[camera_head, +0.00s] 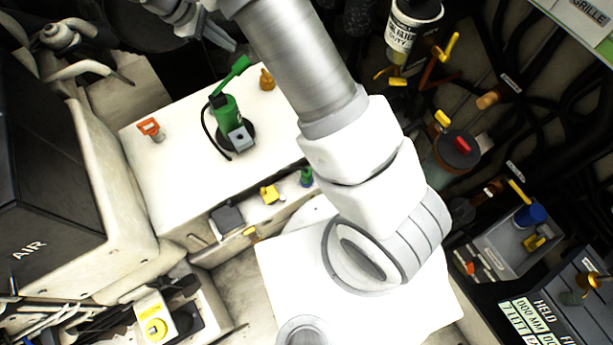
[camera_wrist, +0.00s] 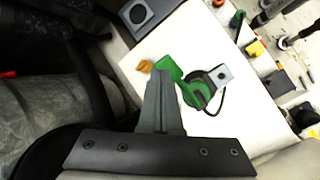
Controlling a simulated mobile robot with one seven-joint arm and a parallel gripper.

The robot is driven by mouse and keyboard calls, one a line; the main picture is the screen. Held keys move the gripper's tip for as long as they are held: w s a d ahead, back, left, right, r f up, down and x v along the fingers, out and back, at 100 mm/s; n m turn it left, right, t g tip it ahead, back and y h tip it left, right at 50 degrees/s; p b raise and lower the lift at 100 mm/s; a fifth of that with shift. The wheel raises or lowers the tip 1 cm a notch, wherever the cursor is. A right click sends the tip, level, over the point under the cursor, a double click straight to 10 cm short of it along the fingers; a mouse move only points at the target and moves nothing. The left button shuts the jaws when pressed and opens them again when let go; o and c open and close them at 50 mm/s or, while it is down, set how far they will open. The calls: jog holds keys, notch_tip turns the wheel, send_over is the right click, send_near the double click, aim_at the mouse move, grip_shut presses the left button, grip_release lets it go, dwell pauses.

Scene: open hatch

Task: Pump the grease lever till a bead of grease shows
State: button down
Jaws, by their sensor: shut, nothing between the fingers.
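The green grease pump (camera_head: 226,108) stands on a white bench top (camera_head: 175,180), on a round black base, with a grey block at its front and a black hose curving beside it. Its green lever (camera_head: 234,72) slants up to the upper right. In the wrist view the pump body (camera_wrist: 198,92) and lever (camera_wrist: 168,69) lie just beyond my fingers. My gripper (camera_head: 226,42) is shut and empty, close behind the lever's upper end. In the wrist view its fingers (camera_wrist: 160,78) overlap the lever, so contact is unclear. The grease outlet is too small to read.
A small amber fitting (camera_head: 266,80) stands right of the lever. An orange-handled item (camera_head: 151,129) stands on the bench's left. Yellow and dark small parts sit along the front ledge (camera_head: 230,216). A dark AIR box (camera_head: 45,225) rises at left. Pipes and valves crowd the right.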

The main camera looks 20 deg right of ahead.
jog(key=shift+p+v, duration=1.5)
jog(key=shift+v, duration=1.2)
jog(key=s+d+r+m+t+y, duration=0.1)
jog(key=s+d+r+m+y, duration=0.15)
jog(key=s+d+r, duration=0.35)
jog(key=s+d+r+m+y, duration=0.1)
jog(key=s+d+r+m, duration=0.3)
jog(key=r, duration=0.5)
jog(key=s+d+r+m+t+y, duration=0.1)
jog(key=s+m, duration=0.1)
jog(key=s, duration=0.7)
jog(key=s+d+r+m+t+y, duration=0.1)
jog(key=s+d+r+m+t, duration=0.1)
jog(key=s, duration=0.6)
jog(key=shift+s+d+m, duration=0.25)
jog(key=shift+s+m, duration=0.15)
jog(key=shift+m, duration=0.05)
